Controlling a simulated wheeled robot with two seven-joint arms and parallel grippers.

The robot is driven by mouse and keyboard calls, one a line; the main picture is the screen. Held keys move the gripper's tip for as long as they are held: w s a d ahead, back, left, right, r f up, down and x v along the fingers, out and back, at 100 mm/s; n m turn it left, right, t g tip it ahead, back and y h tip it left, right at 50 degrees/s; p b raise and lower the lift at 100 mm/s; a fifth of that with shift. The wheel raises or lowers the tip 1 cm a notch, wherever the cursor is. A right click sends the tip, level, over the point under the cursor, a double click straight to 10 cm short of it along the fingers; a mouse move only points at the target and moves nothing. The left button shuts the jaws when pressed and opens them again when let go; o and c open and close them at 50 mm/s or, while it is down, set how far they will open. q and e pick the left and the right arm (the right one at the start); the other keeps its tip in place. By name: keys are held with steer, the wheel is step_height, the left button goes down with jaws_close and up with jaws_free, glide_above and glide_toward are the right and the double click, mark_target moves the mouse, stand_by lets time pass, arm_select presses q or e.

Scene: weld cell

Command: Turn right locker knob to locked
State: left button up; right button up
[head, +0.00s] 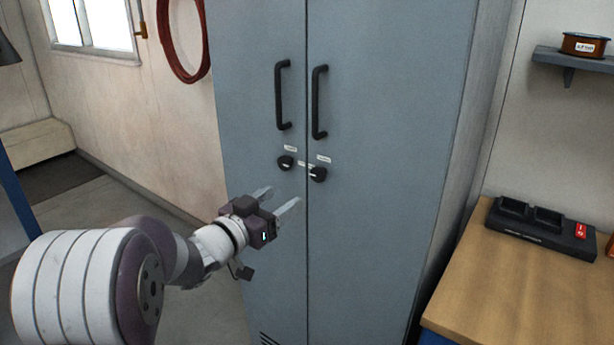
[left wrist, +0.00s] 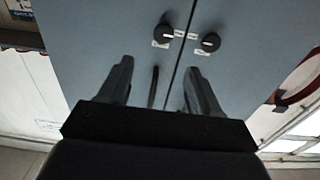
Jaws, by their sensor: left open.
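The grey locker (head: 390,120) has two doors, each with a black knob near the middle seam. The right locker knob (head: 318,174) is on the right door, with small white labels beside it. The left knob (head: 286,162) is on the left door. In the left wrist view, which looks turned over, the right knob (left wrist: 165,33) is on the left and the left knob (left wrist: 210,42) on the right. My left gripper (head: 281,196) is open and empty, below and left of the right knob, apart from it. The knob's setting is too small to read. My right gripper is out of view.
Two black vertical handles stick out above the knobs, the left one (head: 282,95) and the right one (head: 319,102). A wooden bench (head: 530,285) with a black charger (head: 542,228) stands at the right. A red hose (head: 163,40) hangs on the left wall.

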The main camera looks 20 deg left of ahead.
mark_target(316, 175)
arm_select(q)
steer(key=x, duration=1.2)
steer(key=shift+a+f+p, duration=0.25)
steer(key=shift+p, duration=0.15)
steer(key=c, duration=1)
